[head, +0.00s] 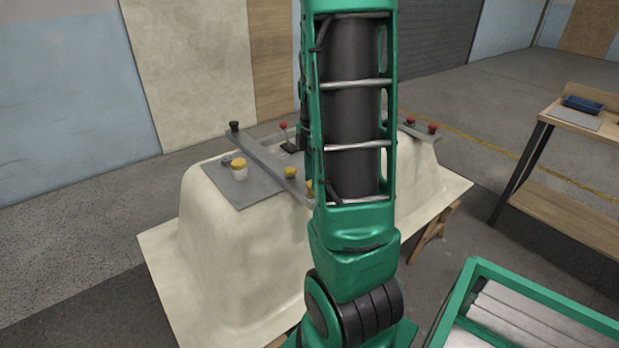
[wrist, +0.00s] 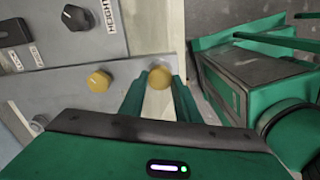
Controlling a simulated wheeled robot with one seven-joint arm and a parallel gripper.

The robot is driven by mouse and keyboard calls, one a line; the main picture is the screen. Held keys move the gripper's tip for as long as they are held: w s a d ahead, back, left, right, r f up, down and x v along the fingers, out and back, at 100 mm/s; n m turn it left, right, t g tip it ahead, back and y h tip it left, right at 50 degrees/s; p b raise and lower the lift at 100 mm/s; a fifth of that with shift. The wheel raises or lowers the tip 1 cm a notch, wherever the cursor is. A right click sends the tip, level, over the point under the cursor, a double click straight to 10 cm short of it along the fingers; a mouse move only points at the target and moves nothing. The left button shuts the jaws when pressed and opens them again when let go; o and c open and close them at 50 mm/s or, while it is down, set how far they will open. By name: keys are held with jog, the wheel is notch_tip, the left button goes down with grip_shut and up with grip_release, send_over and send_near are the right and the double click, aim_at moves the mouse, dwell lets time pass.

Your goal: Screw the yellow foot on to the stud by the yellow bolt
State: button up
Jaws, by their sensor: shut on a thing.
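My gripper (wrist: 160,82) is shut on a round yellow foot (wrist: 160,76), held between its two green fingers at the end of a grey rail. The yellow bolt (wrist: 99,81) stands on the rail just left of the foot, apart from it. In the head view the yellow bolt (head: 291,173) is left of my arm, and the foot (head: 309,187) shows only as a sliver beside the arm. My gripper is hidden behind my arm there. The stud is not visible, so I cannot tell whether the foot is on it.
The rail (head: 265,153) lies on an upturned cream tub shell (head: 240,245). Red knobs (head: 433,128) stand at the right. A green-framed crate (head: 535,300) and a wooden bench (head: 575,205) are to the right.

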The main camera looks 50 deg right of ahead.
jog(key=m, duration=0.6)
jog(key=shift+m, duration=0.3)
jog(key=o, duration=0.7)
jog(key=shift+m, duration=0.5)
jog(key=o, duration=0.5)
jog(key=shift+r, duration=0.1)
notch_tip(320, 180, up, 11)
jog(key=shift+f, duration=0.2)
jog(key=shift+a, duration=0.1)
